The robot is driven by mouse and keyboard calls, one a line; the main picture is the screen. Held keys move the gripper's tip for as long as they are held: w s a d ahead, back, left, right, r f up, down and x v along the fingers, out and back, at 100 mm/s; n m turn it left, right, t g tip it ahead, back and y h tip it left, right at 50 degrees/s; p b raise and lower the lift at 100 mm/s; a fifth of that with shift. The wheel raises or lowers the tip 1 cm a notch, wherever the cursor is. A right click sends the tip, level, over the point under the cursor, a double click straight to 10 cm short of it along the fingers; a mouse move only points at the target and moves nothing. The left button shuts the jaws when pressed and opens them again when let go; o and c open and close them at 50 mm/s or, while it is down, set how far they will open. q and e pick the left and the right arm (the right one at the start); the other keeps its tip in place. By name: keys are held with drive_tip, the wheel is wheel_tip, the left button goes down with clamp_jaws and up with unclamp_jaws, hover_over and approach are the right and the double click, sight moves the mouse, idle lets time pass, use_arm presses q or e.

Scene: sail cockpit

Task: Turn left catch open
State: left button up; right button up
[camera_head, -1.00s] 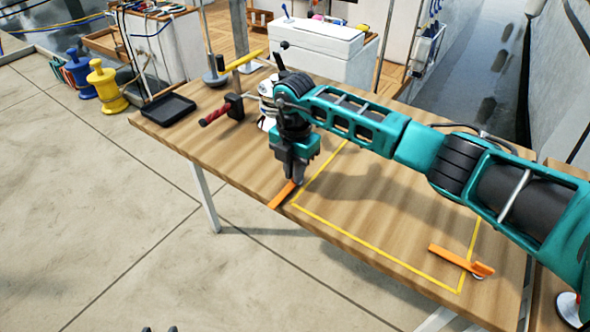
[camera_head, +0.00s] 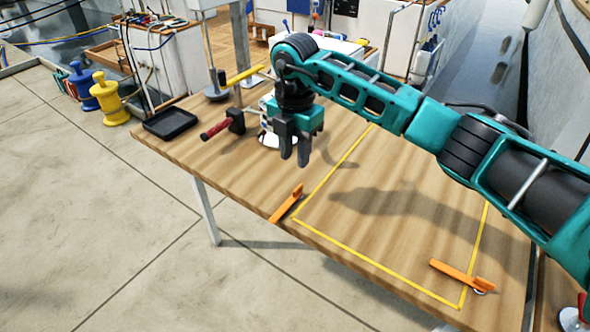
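The left catch (camera_head: 287,203) is an orange lever on the wooden table near its front edge. It lies just outside the yellow outline (camera_head: 335,168), left of its front left corner and roughly along its left side. The right catch (camera_head: 462,277), also orange, lies across the outline's front right corner. My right gripper (camera_head: 295,157) points down above the table, behind the left catch and apart from it. Its two fingers show a narrow gap with nothing between them. My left gripper is not in view.
A red-handled clamp (camera_head: 222,125) and a black tray (camera_head: 170,123) are at the table's left end. A white round item (camera_head: 283,138) stands behind my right gripper. Yellow (camera_head: 108,99) and blue (camera_head: 82,84) bollards stand on the floor left. The outlined area is bare.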

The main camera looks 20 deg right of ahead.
drive_tip(key=shift+r, duration=1.6)
